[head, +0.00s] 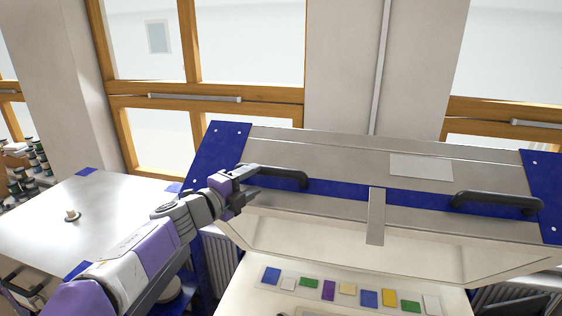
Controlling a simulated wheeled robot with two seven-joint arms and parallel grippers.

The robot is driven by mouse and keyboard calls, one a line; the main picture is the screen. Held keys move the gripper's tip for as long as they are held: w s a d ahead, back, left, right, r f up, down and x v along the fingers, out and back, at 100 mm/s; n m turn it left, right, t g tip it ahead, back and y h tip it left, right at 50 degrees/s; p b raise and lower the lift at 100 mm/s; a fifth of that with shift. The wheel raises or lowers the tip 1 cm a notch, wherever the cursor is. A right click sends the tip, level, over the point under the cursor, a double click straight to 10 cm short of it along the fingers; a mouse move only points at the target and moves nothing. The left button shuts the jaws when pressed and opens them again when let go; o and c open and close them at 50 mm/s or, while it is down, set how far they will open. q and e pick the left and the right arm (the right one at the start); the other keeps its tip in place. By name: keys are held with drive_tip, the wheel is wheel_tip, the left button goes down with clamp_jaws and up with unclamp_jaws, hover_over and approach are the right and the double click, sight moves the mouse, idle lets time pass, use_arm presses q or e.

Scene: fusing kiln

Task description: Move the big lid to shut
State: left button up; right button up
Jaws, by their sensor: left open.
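The big lid (320,234) of the kiln is raised and tilted open, with a silver and blue front. It has a black handle (277,177) at its left and another black handle (497,203) at its right. A metal latch strap (376,217) hangs at its middle. My left gripper (250,180) is open at the left end of the left handle; I cannot tell whether it touches it. The kiln bed (240,283) below is pale, with a row of coloured glass tiles (328,290). My right gripper is out of view.
A flat metal-topped unit (85,215) with a small knob stands at the left. A shelf with several small jars (38,160) is at the far left. Wood-framed windows and a wall are behind the kiln.

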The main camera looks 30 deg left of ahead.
sight(265, 173)
use_arm(q)
drive_tip(key=shift+w+d+r, duration=0.1)
drive_tip(key=shift+w+d, duration=0.1)
drive_tip(key=shift+w, duration=0.4)
drive_tip(key=w, duration=0.5)
drive_tip(key=shift+w+d+p, duration=0.15)
drive_tip(key=shift+d+p, duration=0.2)
drive_tip(key=shift+d, duration=0.05)
drive_tip(key=shift+c, duration=0.2)
clamp_jaws()
